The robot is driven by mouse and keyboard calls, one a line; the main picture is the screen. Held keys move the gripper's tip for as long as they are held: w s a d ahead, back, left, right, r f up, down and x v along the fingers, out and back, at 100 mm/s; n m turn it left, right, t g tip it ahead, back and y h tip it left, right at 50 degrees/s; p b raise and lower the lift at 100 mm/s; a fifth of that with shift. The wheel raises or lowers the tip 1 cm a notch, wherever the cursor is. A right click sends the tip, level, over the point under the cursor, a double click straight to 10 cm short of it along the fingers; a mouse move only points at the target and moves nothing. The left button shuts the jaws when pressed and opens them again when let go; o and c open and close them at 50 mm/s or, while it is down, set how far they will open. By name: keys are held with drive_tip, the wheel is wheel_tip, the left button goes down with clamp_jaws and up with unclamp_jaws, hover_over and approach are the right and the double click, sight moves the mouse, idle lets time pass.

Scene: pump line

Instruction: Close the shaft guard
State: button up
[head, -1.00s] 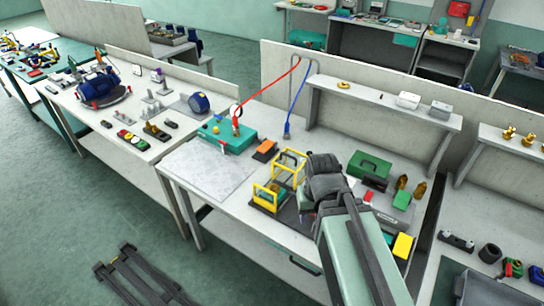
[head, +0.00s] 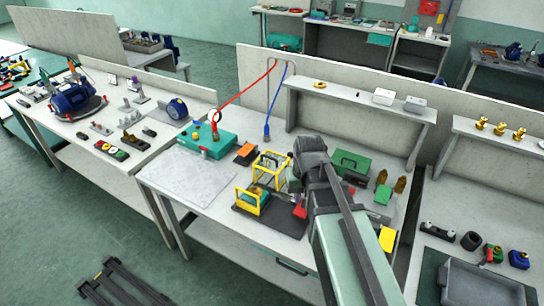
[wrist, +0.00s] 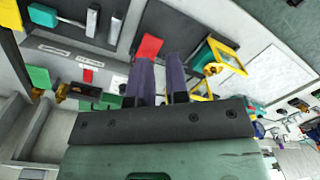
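The likely shaft guard is a yellow frame with a teal panel (head: 252,201), standing on a dark base plate on the middle bench. It also shows in the wrist view (wrist: 218,54), right of the fingers. A second, open yellow frame (head: 270,167) stands just behind it; which one is the guard, I cannot tell for certain. A red block (wrist: 150,46) lies beyond the fingertips in the wrist view. My gripper (wrist: 161,62) shows two dark purple fingers with a narrow gap and nothing seen between them. It is apart from both frames.
A green box (head: 350,163) and brass parts lie right of my arm. A pale mat (head: 190,175) leaves clear room at left. A shelf (head: 360,98) runs along the back.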

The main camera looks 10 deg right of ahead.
sight(272, 167)
drive_tip(key=shift+n+y, duration=0.4)
drive_tip(key=shift+y, duration=0.2)
drive_tip(key=w+d, duration=0.1)
drive_tip(key=w, duration=0.7)
drive_tip(key=w+d+f, duration=0.1)
drive_tip(key=w, duration=0.4)
drive_tip(key=shift+d, duration=0.35)
clamp_jaws()
drive_tip(key=w+d+r+n+g+y+b, duration=0.15)
drive_tip(key=w+n, duration=0.25)
drive_tip(key=w, duration=0.7)
drive_tip(key=w+d+n+t+y, duration=0.1)
drive_tip(key=w+d+n+y, duration=0.2)
drive_tip(key=w, duration=0.9)
drive_tip(key=a+f+n+b, duration=0.1)
drive_tip(key=a+f+b, duration=0.1)
drive_tip(key=s+a+f+n+b, duration=0.1)
drive_tip(key=a+f+b, duration=0.1)
drive_tip(key=f+b, duration=0.1)
drive_tip(key=a+f+n+b, duration=0.2)
drive_tip(key=f+b, duration=0.1)
drive_tip(key=shift+s+a+g+y, duration=0.25)
drive_tip(key=shift+s+a+g, duration=0.05)
drive_tip(key=shift+s+g, duration=0.1)
drive_tip(key=s+a, duration=0.2)
drive_tip(key=s, duration=0.1)
drive_tip(key=shift+a+f+b, duration=0.15)
drive_tip(key=shift+a+b, duration=0.15)
drive_tip(key=shift+a, duration=0.15)
drive_tip(key=shift+s, duration=0.1)
